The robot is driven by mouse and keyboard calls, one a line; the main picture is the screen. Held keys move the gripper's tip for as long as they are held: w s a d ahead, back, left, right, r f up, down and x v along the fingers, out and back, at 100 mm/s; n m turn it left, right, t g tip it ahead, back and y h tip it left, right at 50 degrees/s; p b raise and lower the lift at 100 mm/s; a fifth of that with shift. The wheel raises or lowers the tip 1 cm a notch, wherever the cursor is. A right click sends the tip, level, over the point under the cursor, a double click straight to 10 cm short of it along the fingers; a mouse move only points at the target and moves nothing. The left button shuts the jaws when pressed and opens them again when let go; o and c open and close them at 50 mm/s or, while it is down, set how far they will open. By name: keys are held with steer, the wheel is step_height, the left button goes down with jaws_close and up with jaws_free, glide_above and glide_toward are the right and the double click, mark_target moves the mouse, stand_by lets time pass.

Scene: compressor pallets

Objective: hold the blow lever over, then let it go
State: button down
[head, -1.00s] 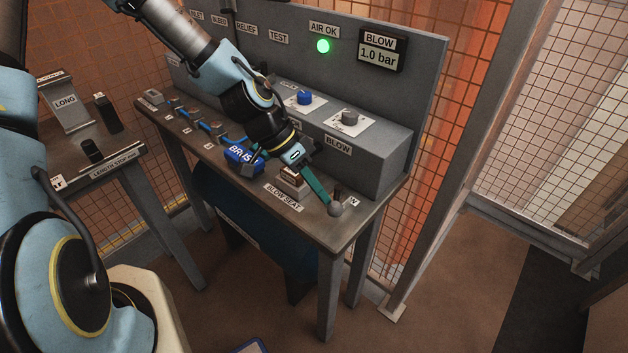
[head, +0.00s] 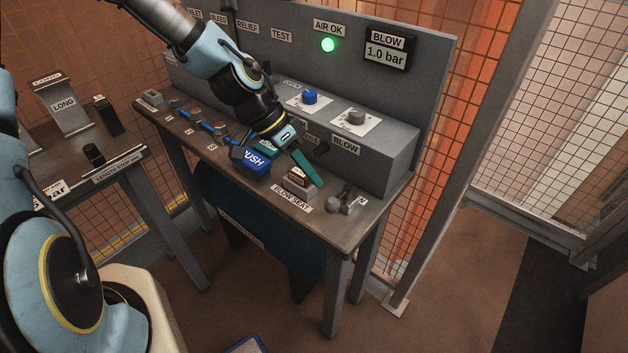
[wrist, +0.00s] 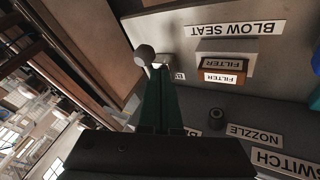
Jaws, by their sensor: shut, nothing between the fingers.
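The blow lever's grey ball knob (head: 333,205) stands near the front right corner of the bench, beside its small metal bracket (head: 347,194). My gripper (head: 316,186) is shut and empty, its teal fingers slanting down just up and left of the knob. In the head view there is a gap between fingertips and knob. In the wrist view the knob (wrist: 145,55) shows just past the closed fingertips (wrist: 160,70); contact cannot be told there. The blow display (head: 387,50) reads 1.0 bar.
A filter block (head: 297,179) sits at the blow seat, close to my fingers. A grey box with a blue knob (head: 310,97) and a grey knob (head: 356,117) stands behind. The AIR OK lamp (head: 328,45) is green.

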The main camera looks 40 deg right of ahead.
steer(key=v, duration=0.8)
steer(key=shift+a+b, duration=0.35)
steer(key=shift+a, duration=0.05)
steer(key=shift+s+r, duration=0.1)
steer(key=w+a+f+n+t+y, duration=0.25)
steer(key=w+a+n, duration=0.45)
steer(key=a, duration=0.6)
steer(key=w+a+r+n+t+y, duration=0.1)
steer(key=w+a+r+n+t, duration=0.1)
steer(key=a+n, duration=0.3)
steer(key=w+a+r+n+t, duration=0.2)
steer(key=a+r+n, duration=0.2)
steer(key=a, duration=0.9)
steer(key=shift+a+n+y, duration=0.3)
steer(key=shift+n+y, duration=0.05)
steer(key=shift+n, duration=0.65)
steer(key=shift+s+d, duration=0.1)
